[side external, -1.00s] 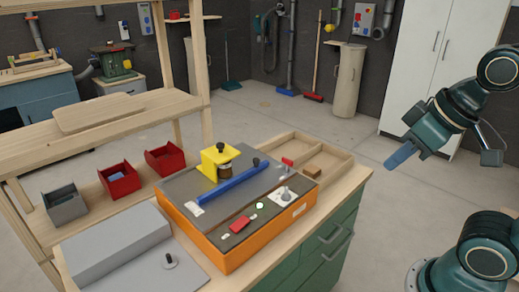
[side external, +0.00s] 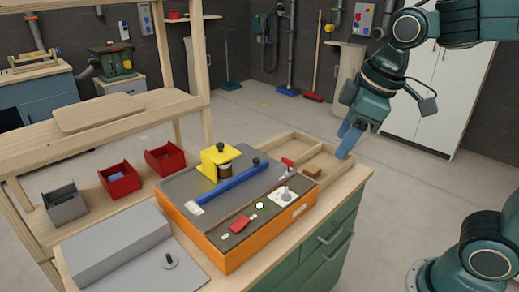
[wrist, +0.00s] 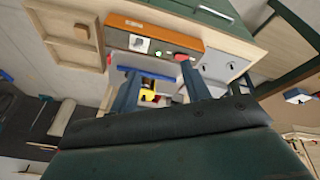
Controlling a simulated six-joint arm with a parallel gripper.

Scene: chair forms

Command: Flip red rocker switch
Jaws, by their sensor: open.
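The red rocker switch (side external: 241,223) sits on the dark front panel of the orange-sided machine (side external: 237,247), between a small white piece at its left and a round pale green button (side external: 260,206) at its right. In the wrist view the red switch (wrist: 182,57) shows small near the top, beyond the fingers. My gripper (side external: 350,143) is in the air above the right end of the bench, well apart from the switch. In the wrist view my gripper (wrist: 160,95) has its two blue fingers spread, with nothing held between them.
A white plate with a knob (side external: 284,196), a blue bar (side external: 230,186) and a yellow block (side external: 219,160) stand on the machine. A wooden tray (side external: 313,148) lies behind it at right. A grey box (side external: 117,250) is at front left.

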